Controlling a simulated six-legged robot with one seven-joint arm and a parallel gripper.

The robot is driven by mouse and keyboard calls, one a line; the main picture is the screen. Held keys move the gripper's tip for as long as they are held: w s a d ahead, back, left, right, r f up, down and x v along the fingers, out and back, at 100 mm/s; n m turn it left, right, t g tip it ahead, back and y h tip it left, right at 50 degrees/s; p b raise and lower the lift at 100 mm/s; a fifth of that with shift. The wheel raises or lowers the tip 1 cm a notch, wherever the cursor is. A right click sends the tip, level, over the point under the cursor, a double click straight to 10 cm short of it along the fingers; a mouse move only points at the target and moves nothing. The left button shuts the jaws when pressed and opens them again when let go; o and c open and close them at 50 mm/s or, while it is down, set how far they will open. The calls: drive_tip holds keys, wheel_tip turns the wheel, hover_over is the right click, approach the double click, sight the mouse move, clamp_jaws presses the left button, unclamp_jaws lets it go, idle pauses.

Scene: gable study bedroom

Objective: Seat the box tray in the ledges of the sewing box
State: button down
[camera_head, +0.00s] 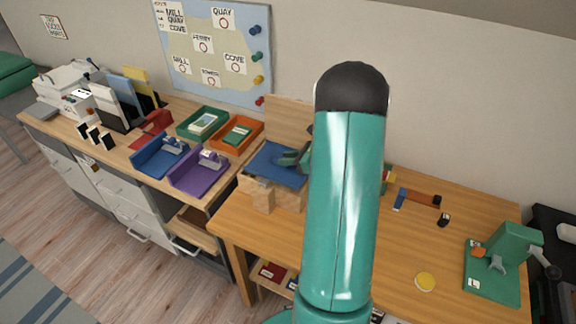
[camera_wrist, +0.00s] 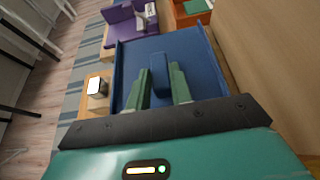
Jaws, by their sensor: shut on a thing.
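The blue box tray (camera_head: 272,168) is at the top of the wooden sewing box (camera_head: 290,198), in front of its raised wooden lid (camera_head: 288,118). In the wrist view the tray (camera_wrist: 205,70) fills the middle, with an upright blue handle (camera_wrist: 159,70) at its centre. My gripper (camera_wrist: 162,80) has its two green fingers on either side of this handle and is shut on it. In the head view my gripper (camera_head: 293,158) is partly hidden behind my arm. The tray looks slightly tilted in the head view. The ledges are hidden, so I cannot tell whether it rests on them.
The lid (camera_wrist: 255,70) stands close along the tray's right side in the wrist view. A purple holder (camera_head: 198,174) and an orange tray (camera_head: 237,133) are left of the box.

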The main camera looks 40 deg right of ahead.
sight(288, 168)
drive_tip(key=shift+w+d+f, duration=0.25)
drive_tip(key=shift+w+f, duration=0.1)
drive_tip(key=shift+f, duration=1.65)
drive_tip(key=shift+f, duration=0.45)
drive_tip(key=shift+f, duration=0.2)
